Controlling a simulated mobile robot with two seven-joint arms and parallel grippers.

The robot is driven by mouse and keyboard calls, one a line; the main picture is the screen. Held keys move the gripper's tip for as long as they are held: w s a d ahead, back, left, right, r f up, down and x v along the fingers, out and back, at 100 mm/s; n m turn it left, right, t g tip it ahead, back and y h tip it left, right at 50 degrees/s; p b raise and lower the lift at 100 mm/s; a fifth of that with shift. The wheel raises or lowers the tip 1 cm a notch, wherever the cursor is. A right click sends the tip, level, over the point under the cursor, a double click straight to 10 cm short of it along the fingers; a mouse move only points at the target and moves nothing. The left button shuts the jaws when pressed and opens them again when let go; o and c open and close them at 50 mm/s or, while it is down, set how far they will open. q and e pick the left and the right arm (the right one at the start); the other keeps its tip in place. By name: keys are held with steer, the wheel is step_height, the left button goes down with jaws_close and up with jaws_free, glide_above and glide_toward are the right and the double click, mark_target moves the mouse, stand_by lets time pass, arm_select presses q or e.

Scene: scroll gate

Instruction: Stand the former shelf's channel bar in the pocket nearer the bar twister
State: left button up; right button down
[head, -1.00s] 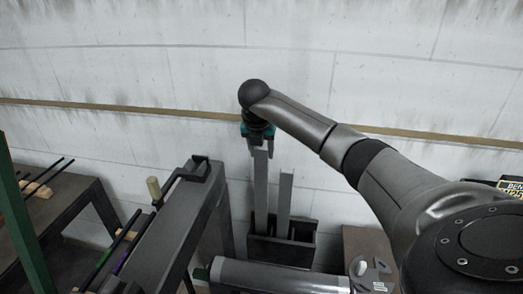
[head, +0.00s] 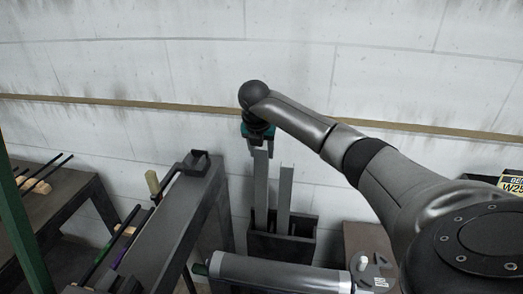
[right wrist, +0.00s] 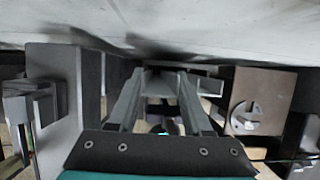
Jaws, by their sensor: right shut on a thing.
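My right gripper (head: 258,140) is shut on the upper end of a tall grey channel bar (head: 261,182). The bar stands close to upright. Its lower end drops behind the front wall of a dark pocketed rack (head: 266,246), at the rack's left side; how deep it sits is hidden. A second, shorter grey bar (head: 285,195) stands in the rack to the right of it. In the right wrist view my gripper's fingers (right wrist: 160,78) reach away from the camera, and the bar's grip is hard to make out. I cannot tell which fixture is the bar twister.
A dark grey beam-like bench (head: 185,215) stands left of the rack. A brown box with a round disc (head: 368,245) stands right of the rack. A pale wall (head: 120,60) is close behind.

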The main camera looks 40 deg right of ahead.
mark_target(261, 163)
steer(key=shift+f+b, duration=1.55)
steer(key=shift+f, duration=0.75)
jaws_free()
stand_by(0.7)
steer(key=shift+r+p, duration=2.7)
steer(key=shift+r, duration=0.8)
